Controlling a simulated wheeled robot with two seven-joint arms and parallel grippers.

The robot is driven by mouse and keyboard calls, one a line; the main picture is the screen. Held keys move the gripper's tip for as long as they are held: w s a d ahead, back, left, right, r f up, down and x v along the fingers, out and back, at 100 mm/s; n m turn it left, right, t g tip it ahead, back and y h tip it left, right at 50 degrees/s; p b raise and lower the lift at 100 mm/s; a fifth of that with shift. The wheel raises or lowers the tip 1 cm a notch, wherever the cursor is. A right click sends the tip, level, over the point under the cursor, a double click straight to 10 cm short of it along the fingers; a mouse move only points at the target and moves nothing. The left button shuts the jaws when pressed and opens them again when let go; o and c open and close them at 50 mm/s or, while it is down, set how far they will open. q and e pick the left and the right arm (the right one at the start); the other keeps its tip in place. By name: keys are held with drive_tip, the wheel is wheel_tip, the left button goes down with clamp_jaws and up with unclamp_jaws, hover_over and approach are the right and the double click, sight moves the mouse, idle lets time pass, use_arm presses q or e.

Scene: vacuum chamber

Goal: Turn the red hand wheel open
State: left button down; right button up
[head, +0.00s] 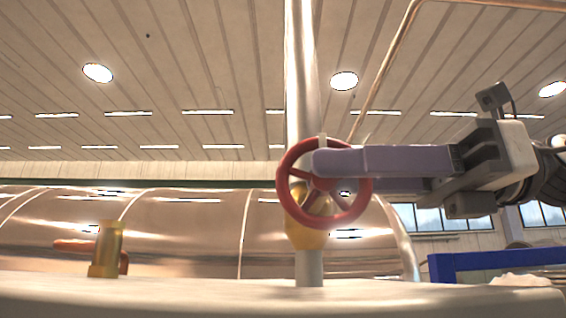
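The red hand wheel (345,217) is a round rim with spokes, mounted on a yellow valve body (306,238) on an upright metal pipe (302,75). My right gripper (325,172) reaches in from the right, with long purple fingers level across the wheel's upper right part. One finger passes in front of the wheel, its tip over the upper middle. The other finger shows lower and seems to lie behind the rim. The near finger hides part of the wheel and of the gap, so I cannot tell whether they grip the rim. My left gripper is not in view.
A pale ledge (180,300) runs along the bottom. A small brass fitting (106,250) with an orange-red handle stands on the left. A large shiny metal cylinder (190,235) lies behind. A blue frame (490,262) is at the lower right. A thin copper pipe (391,55) rises behind the wheel.

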sight(282, 172)
drive_tip(key=a, duration=0.6)
drive_tip(key=shift+p, duration=0.4)
drive_tip(key=shift+d, duration=0.1)
clamp_jaws()
